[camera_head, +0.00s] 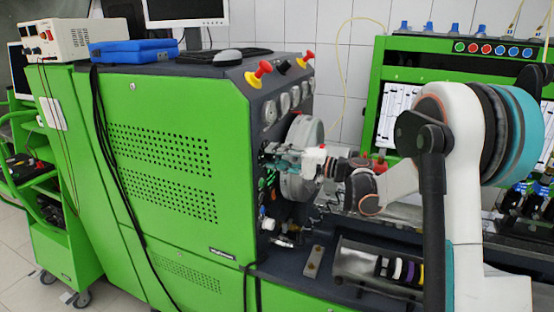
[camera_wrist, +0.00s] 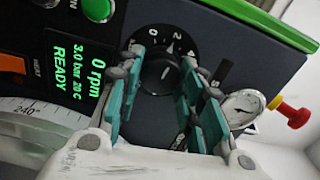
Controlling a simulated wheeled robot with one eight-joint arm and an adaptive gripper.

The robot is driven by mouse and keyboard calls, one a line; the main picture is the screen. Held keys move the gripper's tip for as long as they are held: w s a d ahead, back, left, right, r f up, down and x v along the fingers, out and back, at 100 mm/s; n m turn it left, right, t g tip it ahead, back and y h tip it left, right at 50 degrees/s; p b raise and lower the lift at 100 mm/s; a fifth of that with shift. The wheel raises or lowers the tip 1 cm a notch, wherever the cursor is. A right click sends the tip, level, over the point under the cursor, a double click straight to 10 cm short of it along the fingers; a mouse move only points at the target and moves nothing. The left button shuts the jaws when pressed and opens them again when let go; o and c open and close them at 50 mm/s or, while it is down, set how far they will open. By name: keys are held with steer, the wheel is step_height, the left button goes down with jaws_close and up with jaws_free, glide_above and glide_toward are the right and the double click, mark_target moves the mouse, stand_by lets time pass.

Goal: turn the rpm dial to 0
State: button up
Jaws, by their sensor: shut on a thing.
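The rpm dial (camera_wrist: 160,73) is a round black knob on the dark panel in the wrist view. Scale numbers 0, 2 and 4 show around its upper side. A thin pale mark shows on its face; I cannot read exactly which number it points to. My gripper (camera_wrist: 162,70) has teal-padded fingers on both sides of the dial and is shut on it. The green display (camera_wrist: 80,75) beside it reads 0 rpm, 3.0 bar, 20 C and READY. In the head view my gripper (camera_head: 284,158) is at the panel side of the green bench, and the dial is hidden.
A gauge (camera_wrist: 242,108) and a red-yellow emergency knob (camera_wrist: 290,112) sit right of the dial. In the head view the green bench (camera_head: 170,230) carries more gauges (camera_head: 282,103) and a large grey disc (camera_head: 303,185) near my gripper.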

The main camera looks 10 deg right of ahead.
steer(key=n, duration=0.4)
steer(key=shift+n, duration=0.3)
steer(key=shift+n+b, duration=0.4)
steer(key=shift+n, duration=1.5)
steer(key=o, duration=1.1)
steer(key=shift+c, duration=0.2)
steer(key=shift+s+d, duration=0.1)
steer(key=v, duration=1.1)
steer(key=shift+s+d, duration=0.2)
steer(key=shift+d, duration=0.15)
steer(key=shift+a, duration=0.1)
